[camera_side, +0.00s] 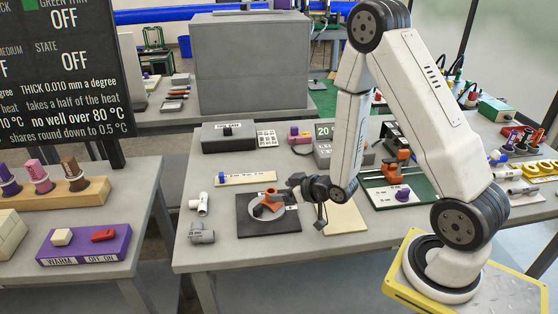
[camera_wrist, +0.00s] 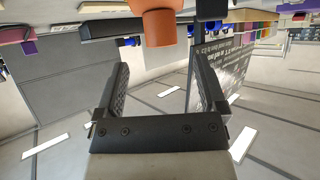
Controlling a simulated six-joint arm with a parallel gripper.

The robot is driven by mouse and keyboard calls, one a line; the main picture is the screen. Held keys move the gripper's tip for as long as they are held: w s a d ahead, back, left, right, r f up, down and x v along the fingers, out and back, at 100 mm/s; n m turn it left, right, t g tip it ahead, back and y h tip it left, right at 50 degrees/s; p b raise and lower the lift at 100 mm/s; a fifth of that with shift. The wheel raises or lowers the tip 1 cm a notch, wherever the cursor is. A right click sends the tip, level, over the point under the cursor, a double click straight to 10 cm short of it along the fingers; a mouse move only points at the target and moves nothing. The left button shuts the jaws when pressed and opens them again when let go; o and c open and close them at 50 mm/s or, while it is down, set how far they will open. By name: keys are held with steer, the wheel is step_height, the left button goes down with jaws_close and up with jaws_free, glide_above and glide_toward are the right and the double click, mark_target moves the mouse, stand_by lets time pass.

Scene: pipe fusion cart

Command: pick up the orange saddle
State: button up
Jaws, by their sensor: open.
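The orange saddle (camera_side: 268,206) sits on a grey round piece on a black square plate (camera_side: 283,224), at the front of the middle table. My gripper (camera_side: 291,183) is just to the right of it and a little higher in the side view, with its jaws turned toward the left. In the wrist view my gripper (camera_wrist: 160,70) is open with nothing between its fingers. An orange rounded part, which looks like the saddle (camera_wrist: 158,27), shows at the top, beyond the fingertips and roughly between them. Its upper end is cut off by the frame.
White and grey pipe fittings (camera_side: 201,233) stand left of the plate. A pale ruled strip (camera_side: 245,178) lies behind it, and a dark box (camera_side: 229,136) further back. A green board (camera_side: 421,190) with an orange clamp is to the right. A purple switch box (camera_side: 85,247) is on the left table.

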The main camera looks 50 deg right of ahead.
mark_target(271, 191)
steer(key=shift+x, duration=2.6)
steer(key=shift+a, duration=0.1)
jaws_close()
steer(key=shift+r, duration=4.95)
